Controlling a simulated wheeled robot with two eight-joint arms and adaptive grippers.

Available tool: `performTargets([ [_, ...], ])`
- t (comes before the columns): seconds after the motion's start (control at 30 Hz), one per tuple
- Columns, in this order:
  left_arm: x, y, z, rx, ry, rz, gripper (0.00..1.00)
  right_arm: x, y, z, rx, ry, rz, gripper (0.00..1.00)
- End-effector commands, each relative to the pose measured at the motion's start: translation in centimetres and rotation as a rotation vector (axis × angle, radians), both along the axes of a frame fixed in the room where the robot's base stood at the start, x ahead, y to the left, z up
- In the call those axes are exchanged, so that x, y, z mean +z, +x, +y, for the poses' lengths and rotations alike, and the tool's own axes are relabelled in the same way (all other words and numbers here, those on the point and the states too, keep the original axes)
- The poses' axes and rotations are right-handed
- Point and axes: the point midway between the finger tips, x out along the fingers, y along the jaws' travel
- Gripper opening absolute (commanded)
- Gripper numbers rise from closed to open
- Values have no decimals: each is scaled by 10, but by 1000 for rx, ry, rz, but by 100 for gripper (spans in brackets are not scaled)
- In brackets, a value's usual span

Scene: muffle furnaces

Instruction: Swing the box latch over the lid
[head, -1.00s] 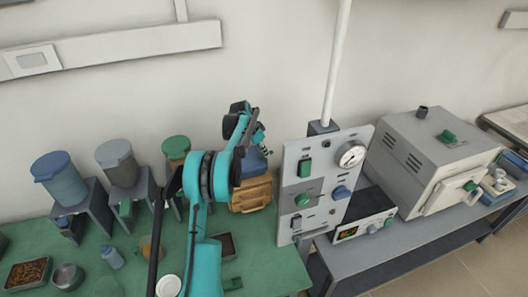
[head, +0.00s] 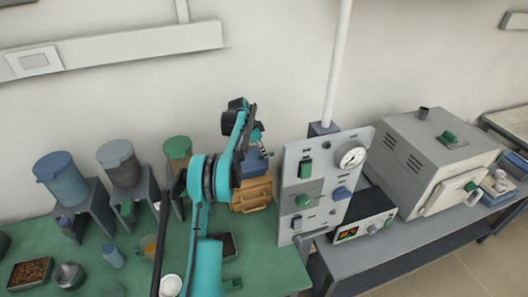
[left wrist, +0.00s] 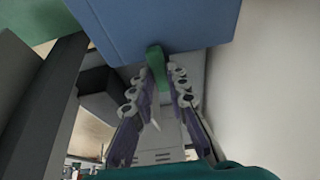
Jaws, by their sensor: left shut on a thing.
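A blue box (head: 254,163) sits on the tan case at the back of the green bench. In the left wrist view the blue box (left wrist: 155,25) fills the top, with a green latch (left wrist: 155,62) at its lower edge. My left gripper (left wrist: 167,78) has its fingers on either side of the green latch and is shut on it. In the head view my left gripper (head: 260,142) is just above the blue box and its arm hides part of it; the latch cannot be made out there. My right gripper is not in view.
The tan case (head: 251,194) stands beside a grey control panel (head: 318,185), close on the right. Lidded canisters (head: 122,165) on grey stands are to the left. A muffle furnace (head: 430,155) stands further right. The wall is close behind.

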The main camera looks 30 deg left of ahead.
Motion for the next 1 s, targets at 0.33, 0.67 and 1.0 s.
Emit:
performTargets([
  [0.33, 0, 0, 0, 0, 1, 1, 36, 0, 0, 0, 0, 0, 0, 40],
  [0.67, 23, -7, 7, 1, 0, 1, 36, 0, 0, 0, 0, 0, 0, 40],
  [1.0, 89, -28, 25, 0, 1, 1, 36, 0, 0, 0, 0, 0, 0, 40],
])
